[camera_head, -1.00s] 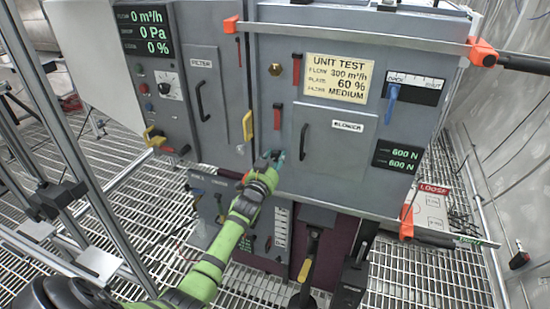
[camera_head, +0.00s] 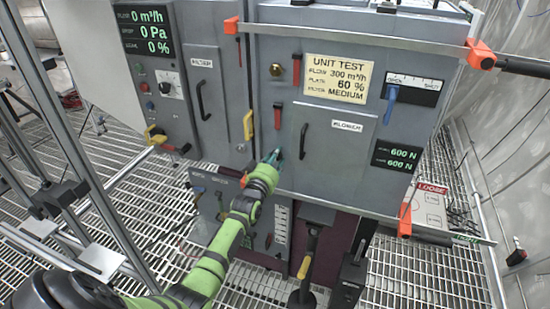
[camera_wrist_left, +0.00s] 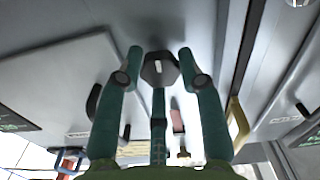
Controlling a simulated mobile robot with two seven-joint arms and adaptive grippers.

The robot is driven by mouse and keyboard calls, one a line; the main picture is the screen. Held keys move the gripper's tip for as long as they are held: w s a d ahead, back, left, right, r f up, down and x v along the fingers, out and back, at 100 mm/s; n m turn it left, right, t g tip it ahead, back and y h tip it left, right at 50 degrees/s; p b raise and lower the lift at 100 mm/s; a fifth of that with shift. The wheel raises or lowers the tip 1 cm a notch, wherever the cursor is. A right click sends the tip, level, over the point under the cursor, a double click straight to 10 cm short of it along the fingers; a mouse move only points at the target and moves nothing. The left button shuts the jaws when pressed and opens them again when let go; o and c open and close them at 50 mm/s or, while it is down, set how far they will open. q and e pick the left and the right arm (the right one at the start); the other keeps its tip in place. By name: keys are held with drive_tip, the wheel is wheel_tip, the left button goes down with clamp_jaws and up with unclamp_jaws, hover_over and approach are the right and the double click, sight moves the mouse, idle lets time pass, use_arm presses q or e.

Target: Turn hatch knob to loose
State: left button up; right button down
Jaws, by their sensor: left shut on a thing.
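The hatch knob (camera_wrist_left: 158,70) is dark and six-sided with a short white mark. It shows in the wrist view on the grey panel, between the fingers of my left gripper (camera_wrist_left: 163,68). The gripper is shut on it, with a green finger on either side and a third finger below. In the head view my left gripper (camera_head: 273,156) is at the panel, left of the BLOWER door (camera_head: 338,150). There the gripper hides the knob. My right gripper is not in view.
A brass hex fitting (camera_head: 276,69) sits higher on the panel. A yellow handle (camera_head: 248,125) and red levers (camera_head: 278,117) are close to my gripper. A bar crosses the cabinet top. A red LOOSE sign (camera_head: 432,188) stands at the lower right.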

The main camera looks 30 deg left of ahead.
use_arm(q)
drive_tip(key=shift+f+n, duration=0.1)
drive_tip(key=shift+n, duration=0.2)
drive_tip(key=o, duration=1.1)
drive_tip(key=shift+o, duration=0.2)
drive_tip(key=v, duration=1.2)
drive_tip(key=shift+f, duration=0.15)
